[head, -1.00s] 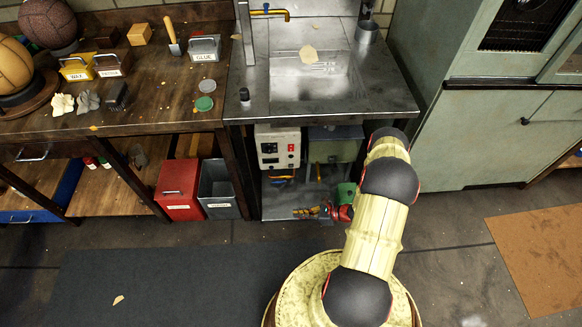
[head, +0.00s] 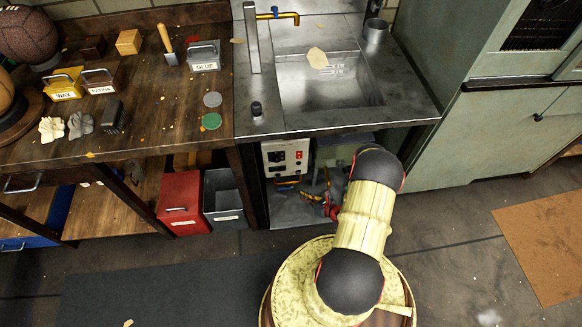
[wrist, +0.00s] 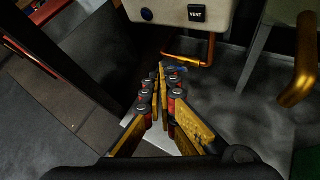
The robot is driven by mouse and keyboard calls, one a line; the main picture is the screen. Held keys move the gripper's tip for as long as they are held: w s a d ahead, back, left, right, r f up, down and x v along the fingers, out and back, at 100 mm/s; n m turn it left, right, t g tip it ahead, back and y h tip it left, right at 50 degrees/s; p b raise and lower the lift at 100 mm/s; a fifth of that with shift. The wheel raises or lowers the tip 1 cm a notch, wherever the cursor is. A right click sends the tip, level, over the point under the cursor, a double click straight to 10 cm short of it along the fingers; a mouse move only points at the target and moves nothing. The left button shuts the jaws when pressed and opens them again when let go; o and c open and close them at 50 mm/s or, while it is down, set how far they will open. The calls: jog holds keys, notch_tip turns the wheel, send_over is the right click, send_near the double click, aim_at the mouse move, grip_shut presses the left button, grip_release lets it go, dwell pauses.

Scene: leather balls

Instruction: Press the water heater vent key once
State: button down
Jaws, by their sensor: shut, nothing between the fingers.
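The water heater is a pale box (head: 287,158) under the sink, with a dark display and red switches on its front. In the wrist view its lower part (wrist: 178,24) shows at the top. In the head view my arm partly hides the gripper.
Copper pipes (wrist: 187,60) hang under the heater, and a thick brass pipe (wrist: 303,75) stands at the right. The metal sink counter (head: 410,110) is overhead. A red bin (head: 181,203) and a grey bin (head: 223,200) stand left of the opening.

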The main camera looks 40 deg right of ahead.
aim_at(298, 172)
jog(key=shift+w, duration=0.15)
jog(key=w+d+b, duration=0.1)
jog(key=w+d, duration=0.3)
jog(key=w, duration=0.3)
jog(key=shift+w+d, duration=0.25)
dwell(0.4)
jog(key=shift+w, duration=0.1)
dwell(1.2)
jog(key=shift+w+d, duration=0.25)
jog(key=shift+w, duration=0.05)
jog(key=shift+w+d+r, duration=0.1)
jog(key=shift+w+d, duration=0.15)
jog(key=shift+w, duration=0.1)
dwell(0.8)
jog(key=shift+s+a, duration=0.1)
jog(key=shift+s, duration=0.05)
jog(key=shift+s+a, duration=0.35)
jog(key=shift+s, duration=0.25)
dwell(0.3)
